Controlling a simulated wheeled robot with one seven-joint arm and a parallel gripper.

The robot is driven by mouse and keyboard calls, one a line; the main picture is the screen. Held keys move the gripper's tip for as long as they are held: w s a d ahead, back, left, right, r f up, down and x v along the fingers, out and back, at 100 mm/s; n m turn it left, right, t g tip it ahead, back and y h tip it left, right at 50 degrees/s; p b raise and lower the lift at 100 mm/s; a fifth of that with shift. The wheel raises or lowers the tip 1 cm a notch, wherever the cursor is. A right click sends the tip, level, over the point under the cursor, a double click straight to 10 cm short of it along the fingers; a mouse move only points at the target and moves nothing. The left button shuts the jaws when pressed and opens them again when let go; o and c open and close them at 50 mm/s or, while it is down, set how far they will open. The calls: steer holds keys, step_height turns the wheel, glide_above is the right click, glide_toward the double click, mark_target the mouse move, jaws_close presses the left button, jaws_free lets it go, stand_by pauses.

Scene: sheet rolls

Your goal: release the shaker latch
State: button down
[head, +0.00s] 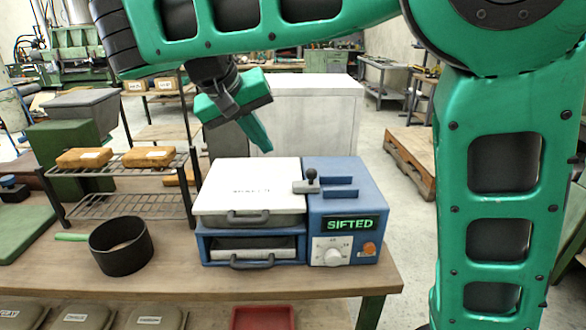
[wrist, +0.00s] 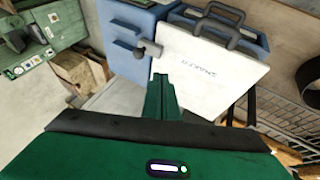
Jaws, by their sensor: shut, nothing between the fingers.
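The shaker is a blue machine (head: 340,200) on the bench, with a white lid (head: 245,180) lying flat and shut on its left part. Its display (head: 348,224) reads SIFTED. The latch (head: 306,186) is a small grey piece with a dark knob at the lid's right edge; it seems to reach over that edge. The latch also shows in the wrist view (wrist: 147,49), just beyond my fingertips. My gripper (head: 264,148) is shut and empty, pointing down above the back of the lid, apart from the latch. In the wrist view its fingers (wrist: 160,80) overlap the lid's corner.
A drawer with a handle (head: 252,262) is under the lid. A white cabinet (head: 320,110) stands behind the bench.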

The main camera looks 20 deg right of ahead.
glide_toward(297, 187)
steer(key=w, duration=0.1)
steer(key=w+f, duration=0.1)
steer(key=w, duration=0.1)
steer(key=shift+w+d+f, duration=0.15)
steer(key=shift+d+f, duration=0.05)
steer(key=shift+d, duration=0.15)
steer(key=shift+d+f, duration=0.2)
steer(key=shift+d, duration=0.35)
steer(key=shift+d+f, duration=0.2)
steer(key=shift+d, duration=0.35)
steer(key=shift+d+f, duration=0.2)
steer(key=shift+d, duration=0.7)
